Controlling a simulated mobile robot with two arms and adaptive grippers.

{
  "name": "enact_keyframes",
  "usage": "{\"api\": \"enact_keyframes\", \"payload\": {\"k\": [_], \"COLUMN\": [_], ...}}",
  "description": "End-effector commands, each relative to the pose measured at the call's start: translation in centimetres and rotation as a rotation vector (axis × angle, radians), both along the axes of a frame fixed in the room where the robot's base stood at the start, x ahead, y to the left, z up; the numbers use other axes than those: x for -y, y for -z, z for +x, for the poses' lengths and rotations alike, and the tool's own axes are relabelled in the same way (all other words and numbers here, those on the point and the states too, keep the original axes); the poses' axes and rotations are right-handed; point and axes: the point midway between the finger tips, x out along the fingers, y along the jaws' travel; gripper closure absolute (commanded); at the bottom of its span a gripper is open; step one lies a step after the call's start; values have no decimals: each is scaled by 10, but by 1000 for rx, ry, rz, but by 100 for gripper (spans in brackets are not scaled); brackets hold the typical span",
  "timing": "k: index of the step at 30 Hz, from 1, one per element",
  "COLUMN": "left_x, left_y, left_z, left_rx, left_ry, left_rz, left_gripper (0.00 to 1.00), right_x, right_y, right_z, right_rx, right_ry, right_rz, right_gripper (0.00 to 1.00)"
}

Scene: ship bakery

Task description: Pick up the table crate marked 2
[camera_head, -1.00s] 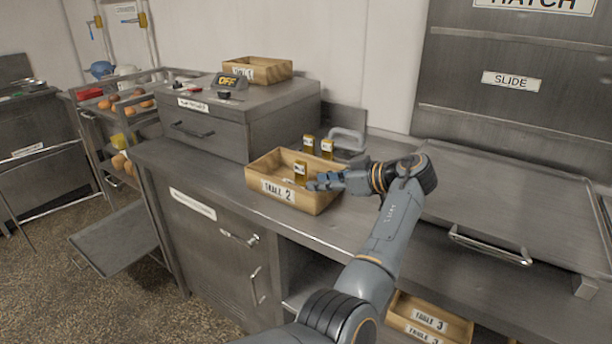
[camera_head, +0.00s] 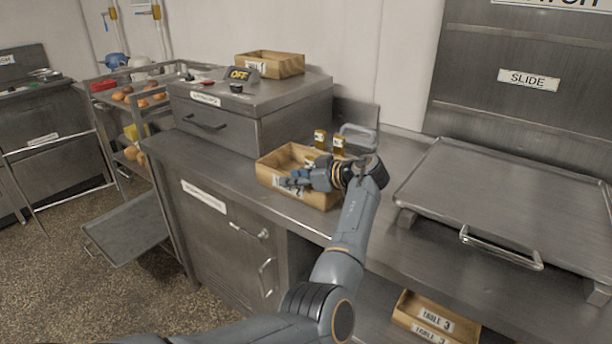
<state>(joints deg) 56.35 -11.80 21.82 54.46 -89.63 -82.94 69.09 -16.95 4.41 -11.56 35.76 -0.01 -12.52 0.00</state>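The wooden crate marked 2 (camera_head: 266,168) sits on the steel counter, its open top facing up. My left gripper (camera_head: 287,181) is at the crate's front wall and covers most of its label. Its fingers are small and overlap the wall, so I cannot tell whether they are open, shut or touching it. The near part of the crate's inside is hidden behind the gripper and wrist. My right gripper is not in view.
A steel box with a display (camera_head: 210,125) stands at left, another crate (camera_head: 282,64) on top. A handled steel tray (camera_head: 500,195) lies right.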

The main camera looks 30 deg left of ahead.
Motion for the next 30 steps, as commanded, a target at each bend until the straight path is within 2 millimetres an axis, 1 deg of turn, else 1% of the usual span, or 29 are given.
{"api": "enact_keyframes", "payload": {"k": [1,4,11,16,30], "left_x": [-6,-12,-13,-13,-14], "left_y": [3,5,6,6,4], "left_z": [1,1,1,2,2], "left_rx": [0,0,0,0,3], "left_ry": [0,0,1,1,1], "left_rz": [1,0,0,0,2], "left_gripper": [68,68,68,100,100], "right_x": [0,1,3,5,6], "right_y": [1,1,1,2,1], "right_z": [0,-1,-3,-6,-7], "right_rx": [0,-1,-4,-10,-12], "right_ry": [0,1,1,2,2], "right_rz": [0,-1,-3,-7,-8], "right_gripper": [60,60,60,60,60]}}
